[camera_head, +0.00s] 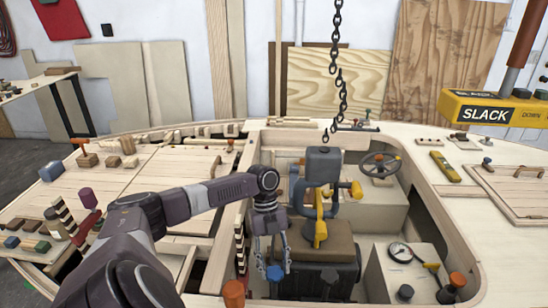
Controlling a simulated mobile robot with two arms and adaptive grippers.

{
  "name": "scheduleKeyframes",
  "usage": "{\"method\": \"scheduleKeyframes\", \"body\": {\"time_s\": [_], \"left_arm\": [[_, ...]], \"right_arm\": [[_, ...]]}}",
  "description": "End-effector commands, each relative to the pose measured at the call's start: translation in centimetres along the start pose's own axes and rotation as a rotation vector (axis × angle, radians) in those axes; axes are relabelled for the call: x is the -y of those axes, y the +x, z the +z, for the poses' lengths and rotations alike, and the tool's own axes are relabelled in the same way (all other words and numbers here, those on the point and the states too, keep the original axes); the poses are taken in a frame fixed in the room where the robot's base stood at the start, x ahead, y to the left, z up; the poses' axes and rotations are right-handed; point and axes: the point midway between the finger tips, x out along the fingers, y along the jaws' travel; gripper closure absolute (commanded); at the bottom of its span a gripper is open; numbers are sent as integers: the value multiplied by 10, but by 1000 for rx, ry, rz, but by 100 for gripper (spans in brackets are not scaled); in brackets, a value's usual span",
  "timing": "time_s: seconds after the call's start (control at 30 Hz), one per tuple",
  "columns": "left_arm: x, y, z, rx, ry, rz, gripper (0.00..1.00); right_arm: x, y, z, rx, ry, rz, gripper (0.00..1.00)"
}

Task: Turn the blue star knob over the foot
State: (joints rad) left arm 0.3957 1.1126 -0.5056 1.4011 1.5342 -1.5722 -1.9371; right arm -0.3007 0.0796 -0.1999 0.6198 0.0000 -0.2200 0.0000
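The blue star knob (275,273) shows low in the middle of the head view, at the left front of the dark engine block (318,279). My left gripper (274,266) points down right at the knob. Its two fingers stand apart, one on each side of the knob, with the tips about level with it. I cannot tell whether the fingers touch it. The foot under the knob is hidden or too small to make out. My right gripper is not in view.
A blue-grey lifting piece with a yellow bracket (320,220) stands over the engine, close right of my gripper, below a hanging chain (343,95). An orange-topped post (234,293) is at front left. A steering wheel (380,164) is behind right. Wooden hull edges surround the bay.

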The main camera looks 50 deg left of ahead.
Motion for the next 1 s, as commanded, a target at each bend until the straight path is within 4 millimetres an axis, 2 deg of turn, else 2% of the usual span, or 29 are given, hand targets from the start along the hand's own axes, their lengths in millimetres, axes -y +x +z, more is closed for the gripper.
{"method": "scheduleKeyframes", "body": {"time_s": [0.13, 0.23, 0.6, 0.7, 0.8, 1.0], "left_arm": [[0, -3, 0, 0, -2, 1, 60], [0, -14, 1, 2, -2, 0, 60], [1, -90, 0, 2, 0, -3, 60], [1, -105, 0, 1, 0, -3, 60], [1, -115, 0, 1, 1, -1, 60], [0, -120, 0, 0, 1, 1, 60]], "right_arm": [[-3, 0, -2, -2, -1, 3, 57], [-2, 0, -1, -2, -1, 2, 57], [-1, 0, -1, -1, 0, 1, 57], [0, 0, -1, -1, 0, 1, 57], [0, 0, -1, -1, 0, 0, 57], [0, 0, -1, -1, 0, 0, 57]]}}
